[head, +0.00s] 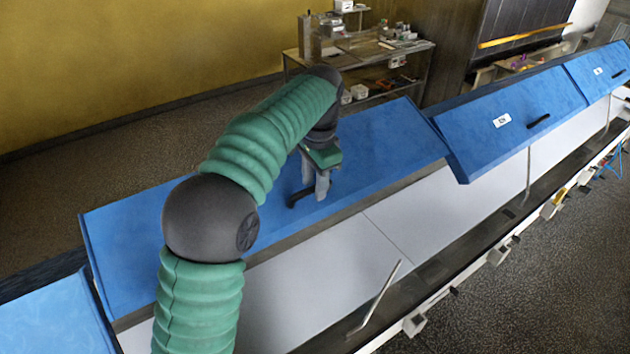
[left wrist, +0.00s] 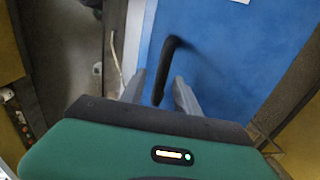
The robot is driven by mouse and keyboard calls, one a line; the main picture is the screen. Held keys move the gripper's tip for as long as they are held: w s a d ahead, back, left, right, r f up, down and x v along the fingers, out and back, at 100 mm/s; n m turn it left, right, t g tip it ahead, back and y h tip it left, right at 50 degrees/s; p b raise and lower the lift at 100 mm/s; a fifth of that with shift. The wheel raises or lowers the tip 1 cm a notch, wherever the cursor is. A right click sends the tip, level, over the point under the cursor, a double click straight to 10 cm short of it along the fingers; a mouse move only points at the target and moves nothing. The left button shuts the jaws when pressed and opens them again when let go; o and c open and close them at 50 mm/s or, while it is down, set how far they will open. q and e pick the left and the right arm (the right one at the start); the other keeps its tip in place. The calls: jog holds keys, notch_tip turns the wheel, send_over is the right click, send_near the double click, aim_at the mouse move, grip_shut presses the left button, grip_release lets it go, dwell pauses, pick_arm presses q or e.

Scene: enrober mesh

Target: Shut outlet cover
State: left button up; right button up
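A long blue cover (head: 390,140) with a dark bar handle (head: 293,201) lies in the middle of the head view, over a pale grey bed. Its front edge appears raised above the bed; I cannot tell by how much. No label shows that names it as the outlet cover. My left gripper (head: 312,196) reaches down to the handle. In the left wrist view the handle (left wrist: 166,62) runs between the two grey fingers (left wrist: 160,92), which stand apart with gaps beside it. The blue cover (left wrist: 225,55) fills the background there. My right gripper is not in view.
More blue covers (head: 525,105) stand tilted up at the right, with labels and handles. Another blue panel (head: 45,320) is at the lower left. A thin metal rod (head: 375,300) sticks up from the near rail. A steel table (head: 415,50) with equipment stands behind.

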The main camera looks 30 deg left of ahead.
pick_arm(q)
jog(key=shift+s, duration=0.15)
jog(key=shift+a, duration=0.1)
jog(key=c, duration=0.8)
grip_shut()
jog(key=shift+w, duration=0.2)
